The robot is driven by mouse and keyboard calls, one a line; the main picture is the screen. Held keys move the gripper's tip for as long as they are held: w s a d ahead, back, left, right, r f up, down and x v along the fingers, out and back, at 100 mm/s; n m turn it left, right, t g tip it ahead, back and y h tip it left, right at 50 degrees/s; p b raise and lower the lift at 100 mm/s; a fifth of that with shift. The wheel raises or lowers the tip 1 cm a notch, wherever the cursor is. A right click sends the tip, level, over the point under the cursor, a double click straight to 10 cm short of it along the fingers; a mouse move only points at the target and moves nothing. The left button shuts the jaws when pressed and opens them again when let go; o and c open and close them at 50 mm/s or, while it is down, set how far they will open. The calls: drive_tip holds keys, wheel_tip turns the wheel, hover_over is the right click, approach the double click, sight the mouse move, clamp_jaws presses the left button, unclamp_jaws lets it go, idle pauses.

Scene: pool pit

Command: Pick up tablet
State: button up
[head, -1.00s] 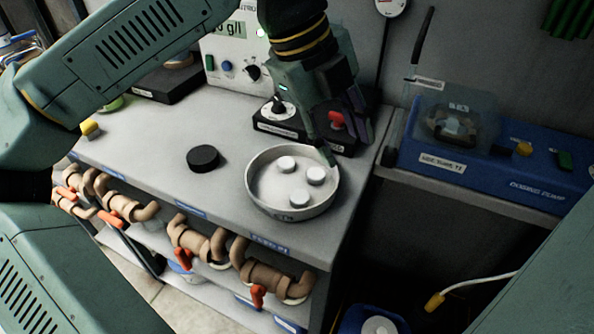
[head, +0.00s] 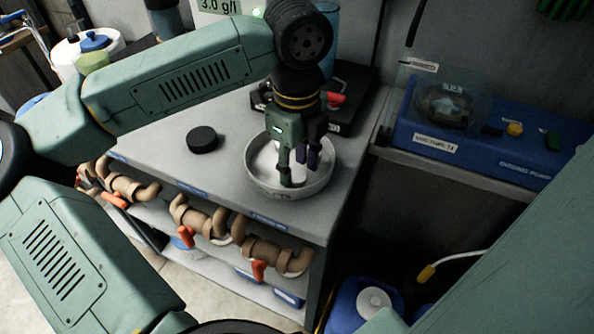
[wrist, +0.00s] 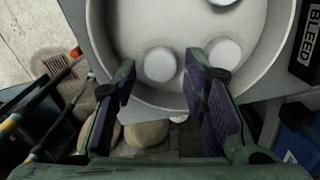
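The tablets are white discs lying in a round, shallow grey-white dish on the bench. In the wrist view one tablet (wrist: 159,64) lies left of centre, just beyond my fingertips, and another tablet (wrist: 223,53) lies to its right. A third shows partly at the top edge. The dish (head: 321,186) shows its rim in the head view, where my gripper (head: 299,170) reaches down into it and hides the tablets. In the wrist view my fingers are apart with nothing between them.
A black round lid (head: 202,139) lies on the bench left of the dish. A blue dosing pump (head: 480,150) stands to the right. Pipes with red-handled valves (head: 190,215) run below the bench edge. The bench left of the dish is mostly clear.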

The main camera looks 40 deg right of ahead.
drive_tip(key=shift+f, duration=0.9)
drive_tip(key=c, duration=0.7)
drive_tip(key=shift+r, duration=0.15)
